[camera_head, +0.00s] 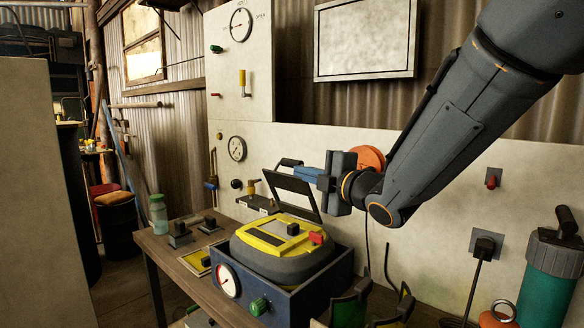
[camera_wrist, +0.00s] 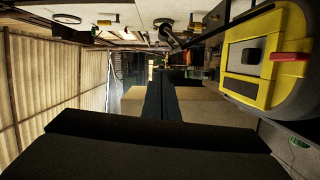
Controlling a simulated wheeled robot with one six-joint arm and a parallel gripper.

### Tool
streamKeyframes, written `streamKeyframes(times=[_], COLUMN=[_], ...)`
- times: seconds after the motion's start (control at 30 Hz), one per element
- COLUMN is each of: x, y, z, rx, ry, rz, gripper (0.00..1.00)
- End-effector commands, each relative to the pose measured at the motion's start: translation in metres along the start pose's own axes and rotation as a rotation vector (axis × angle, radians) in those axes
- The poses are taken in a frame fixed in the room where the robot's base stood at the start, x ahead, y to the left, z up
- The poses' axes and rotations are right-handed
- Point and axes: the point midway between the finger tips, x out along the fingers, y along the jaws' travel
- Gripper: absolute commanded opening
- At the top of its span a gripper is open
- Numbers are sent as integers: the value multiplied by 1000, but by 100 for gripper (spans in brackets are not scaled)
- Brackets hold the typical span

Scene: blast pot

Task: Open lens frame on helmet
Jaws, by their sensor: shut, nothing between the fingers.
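The helmet (camera_head: 270,268) is a grey shell with a yellow front, a dark window, a black knob and a red tab. It sits in a dark blue box on the bench. The black lens frame (camera_head: 307,210) stands raised from the helmet, tilted up, and I see through it. My gripper (camera_head: 294,171) is shut and empty beside the frame's upper right edge; I cannot tell if they touch. In the wrist view the shut fingers (camera_wrist: 163,82) point away, and the helmet (camera_wrist: 268,62) is at upper right. The frame is not clear there.
The bench (camera_head: 160,248) holds a green bottle (camera_head: 158,214) and small dark blocks at left. A pressure gauge (camera_head: 228,281) and green knob (camera_head: 258,306) are on the blue box's front. A panel wall with valves stands close behind. A green canister (camera_head: 550,278) is at right.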

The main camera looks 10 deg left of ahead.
Motion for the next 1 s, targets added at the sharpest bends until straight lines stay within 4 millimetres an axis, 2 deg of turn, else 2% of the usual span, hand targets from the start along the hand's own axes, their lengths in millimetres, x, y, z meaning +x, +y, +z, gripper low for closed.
streamKeyframes(times=[0.17,0.6,0.8,1.0], x=[22,96,102,105], y=[0,1,1,0], z=[-1,-1,26,38], rx=[3,3,3,3], ry=[2,2,-2,0], rz=[-3,-2,-2,-1], gripper=[0,0,0,0])
